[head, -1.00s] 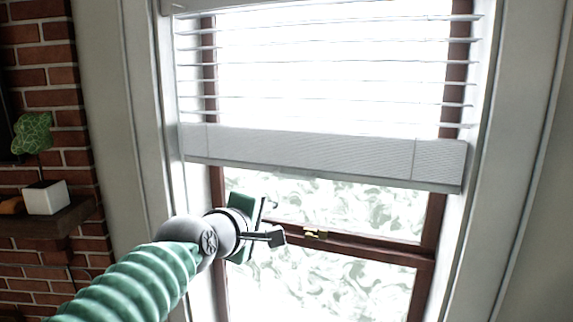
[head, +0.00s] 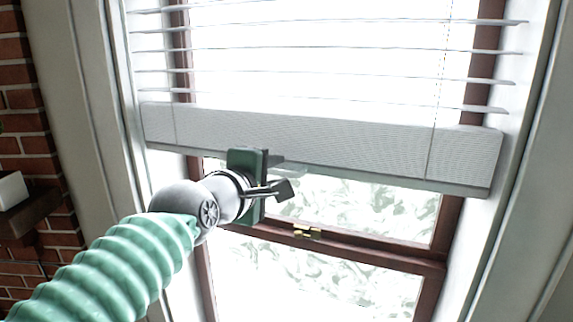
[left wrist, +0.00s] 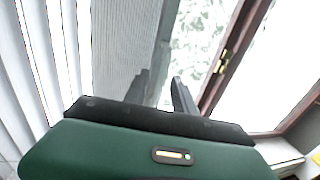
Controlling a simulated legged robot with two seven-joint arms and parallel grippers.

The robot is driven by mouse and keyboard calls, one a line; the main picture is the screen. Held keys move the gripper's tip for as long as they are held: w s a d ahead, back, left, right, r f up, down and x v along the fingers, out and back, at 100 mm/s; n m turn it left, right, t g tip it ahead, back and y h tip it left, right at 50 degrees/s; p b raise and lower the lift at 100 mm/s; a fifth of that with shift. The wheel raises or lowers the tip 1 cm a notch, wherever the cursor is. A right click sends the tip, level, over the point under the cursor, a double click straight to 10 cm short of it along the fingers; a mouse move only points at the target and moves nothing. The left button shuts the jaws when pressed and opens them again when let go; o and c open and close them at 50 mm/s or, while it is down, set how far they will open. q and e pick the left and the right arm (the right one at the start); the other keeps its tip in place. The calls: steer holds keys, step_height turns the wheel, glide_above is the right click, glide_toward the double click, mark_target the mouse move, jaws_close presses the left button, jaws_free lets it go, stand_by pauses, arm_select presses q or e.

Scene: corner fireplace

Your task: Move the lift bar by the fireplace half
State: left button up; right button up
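The lift bar (head: 340,152) is the wide white ribbed bottom rail of the window blind. It spans the window and tilts slightly down to the right in the head view. It also shows in the left wrist view (left wrist: 122,45), upper left of centre. My left gripper (head: 284,174) is just at the bar's lower edge, left of its middle. Its two fingers (left wrist: 160,92) are apart, and the bar's lower edge runs toward the gap between them. I cannot tell whether they touch the bar. My right gripper is in neither view.
White slats (head: 330,62) hang above the bar. Below it is a brown window frame with a brass latch (head: 307,231) and patterned panes. White trim borders both sides. A brick wall (head: 25,125) with a shelf (head: 30,212) and white block (head: 12,190) is at the left.

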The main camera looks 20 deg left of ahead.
arm_select(q)
steer(key=shift+x, duration=1.2)
steer(key=shift+s+a, duration=0.3)
steer(key=shift+s, duration=0.25)
steer(key=c, duration=0.4)
steer(key=shift+s+r, duration=0.1)
steer(key=shift+s, duration=0.05)
steer(key=shift+c, duration=1.2)
jaws_close()
